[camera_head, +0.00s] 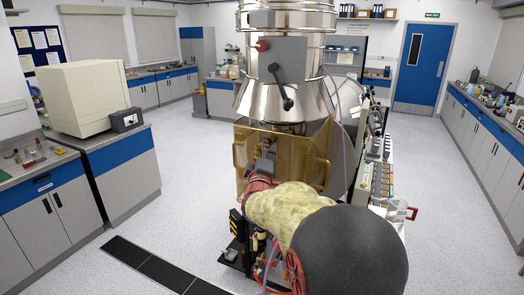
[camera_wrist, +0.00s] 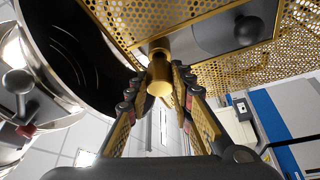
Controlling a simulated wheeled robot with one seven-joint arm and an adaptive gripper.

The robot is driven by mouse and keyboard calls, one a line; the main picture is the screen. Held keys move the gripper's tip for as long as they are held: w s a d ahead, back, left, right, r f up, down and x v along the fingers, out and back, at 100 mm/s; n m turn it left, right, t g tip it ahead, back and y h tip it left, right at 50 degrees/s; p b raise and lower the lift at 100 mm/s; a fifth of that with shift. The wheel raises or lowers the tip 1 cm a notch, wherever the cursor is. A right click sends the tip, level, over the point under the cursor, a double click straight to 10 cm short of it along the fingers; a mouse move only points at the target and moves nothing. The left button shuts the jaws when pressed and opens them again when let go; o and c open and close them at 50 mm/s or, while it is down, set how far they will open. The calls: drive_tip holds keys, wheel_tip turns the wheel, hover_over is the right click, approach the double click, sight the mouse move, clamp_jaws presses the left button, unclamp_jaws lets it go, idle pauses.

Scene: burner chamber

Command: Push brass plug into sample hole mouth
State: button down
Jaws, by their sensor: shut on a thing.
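My gripper (camera_wrist: 165,76) is shut on the brass plug (camera_wrist: 159,82), a short, shiny cylinder held between the two fingertips in the wrist view. The sample hole mouth cannot be made out. In the head view my gripper (camera_head: 264,166) is in front of the gold guard (camera_head: 309,158), and the plug is not clearly visible.
A steel chamber (camera_head: 283,97) with a grey box and black lever rises above the guard. A dark metal-rimmed opening (camera_wrist: 75,45) is left of the fingers in the wrist view. A control panel (camera_head: 377,180) stands to the right. Open floor (camera_head: 190,185) lies to the left.

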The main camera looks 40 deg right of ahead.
drive_tip(key=shift+w+d, duration=0.25)
drive_tip(key=shift+d, duration=0.3)
drive_tip(key=shift+d, duration=0.25)
drive_tip(key=c, duration=1.6)
unclamp_jaws()
drive_tip(key=shift+o, duration=0.6)
drive_tip(key=shift+a, duration=0.15)
drive_tip(key=v, duration=1.1)
drive_tip(key=shift+s+a, duration=0.25)
drive_tip(key=shift+a, duration=0.05)
drive_tip(key=shift+f, duration=0.15)
